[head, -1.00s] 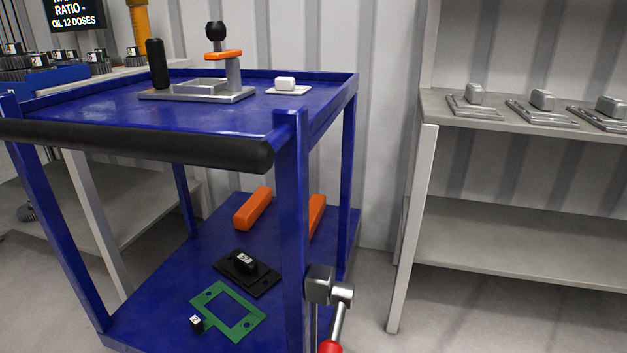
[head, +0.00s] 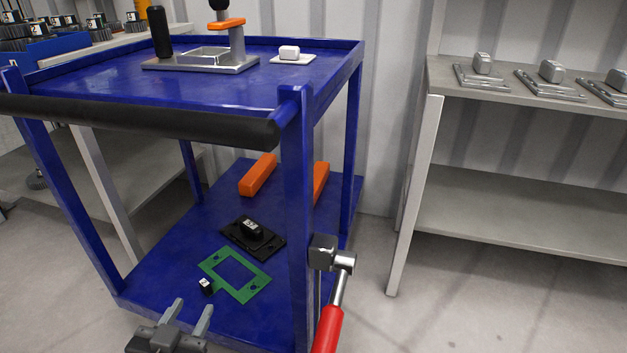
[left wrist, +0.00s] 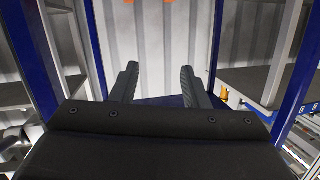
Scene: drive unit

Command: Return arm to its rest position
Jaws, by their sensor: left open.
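My left gripper (head: 188,322) shows at the bottom of the head view, in front of the blue cart's lower shelf. Its two grey fingers are apart and nothing is between them. In the left wrist view the gripper (left wrist: 158,85) points toward the ribbed wall, with blue cart posts on both sides and its fingers spread and empty. The blue cart (head: 110,88) stands in front of me. My right gripper is not in either view.
The lower shelf holds a green frame (head: 248,292), a black block on a plate (head: 250,235) and orange bars (head: 258,175). A red-handled tool (head: 327,328) hangs by the front post. A grey rack (head: 510,235) stands right; floor between is clear.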

